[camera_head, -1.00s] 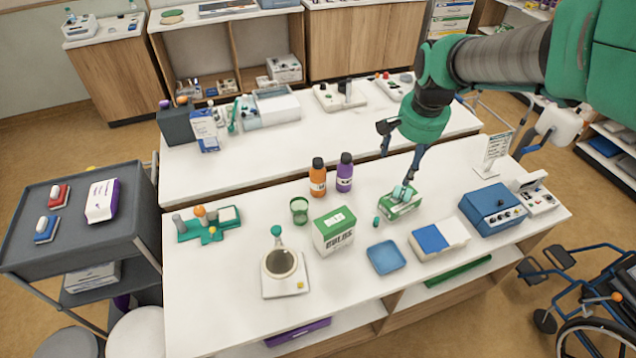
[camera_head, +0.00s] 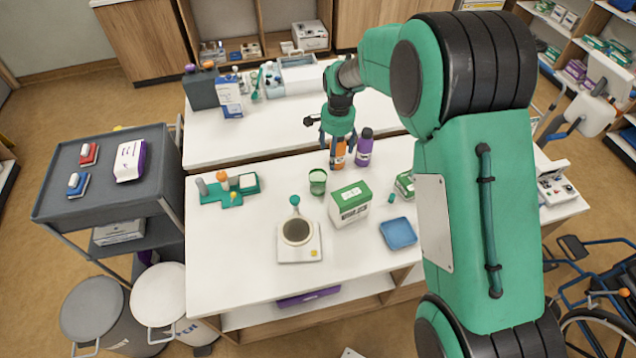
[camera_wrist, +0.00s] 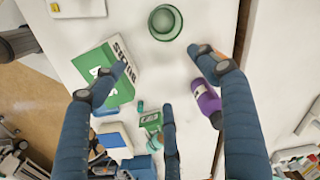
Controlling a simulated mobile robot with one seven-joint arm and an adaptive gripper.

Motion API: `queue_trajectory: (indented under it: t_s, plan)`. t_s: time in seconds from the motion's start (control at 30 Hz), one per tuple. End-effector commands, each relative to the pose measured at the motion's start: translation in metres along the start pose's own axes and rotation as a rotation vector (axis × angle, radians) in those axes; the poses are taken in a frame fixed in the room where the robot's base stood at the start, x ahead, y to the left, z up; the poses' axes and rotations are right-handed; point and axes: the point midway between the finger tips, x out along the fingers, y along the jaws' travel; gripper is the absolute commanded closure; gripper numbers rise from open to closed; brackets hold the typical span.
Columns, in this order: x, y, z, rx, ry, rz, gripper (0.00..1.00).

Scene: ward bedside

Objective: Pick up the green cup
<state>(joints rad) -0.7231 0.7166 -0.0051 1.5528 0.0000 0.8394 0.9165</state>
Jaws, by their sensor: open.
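The green cup (camera_head: 317,181) stands upright on the white table, left of the orange bottle and behind the green-and-white box. In the wrist view the cup (camera_wrist: 165,22) shows from above at the top edge, its round rim open and its inside apparently empty. My gripper (camera_head: 337,150) is above the table, to the upper right of the cup, and overlaps the orange bottle in the picture. In the wrist view its blue fingers (camera_wrist: 165,75) are spread with nothing between them. The cup lies beyond the fingertips, untouched.
The orange bottle (camera_head: 339,158) and purple bottle (camera_head: 364,148) stand right of the cup. The green-and-white box (camera_head: 349,203) stands in front of it. A scale (camera_head: 299,250), a blue tray (camera_head: 398,233) and a teal rack (camera_head: 231,194) are nearby. Bare table lies left of the cup.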

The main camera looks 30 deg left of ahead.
Motion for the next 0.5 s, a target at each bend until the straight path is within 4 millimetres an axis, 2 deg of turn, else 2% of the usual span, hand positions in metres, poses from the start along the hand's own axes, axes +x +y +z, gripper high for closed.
queue_trajectory:
  t_s: [0.1,0.2,0.3,0.5]
  plan:
    - [0.028,-0.022,0.014,0.005,-0.012,0.015,0.26]
    - [0.045,-0.034,0.022,0.009,-0.018,0.023,0.26]
    - [0.056,-0.041,0.027,0.014,-0.021,0.027,0.26]
    - [0.063,-0.045,0.03,0.016,-0.023,0.031,0.26]
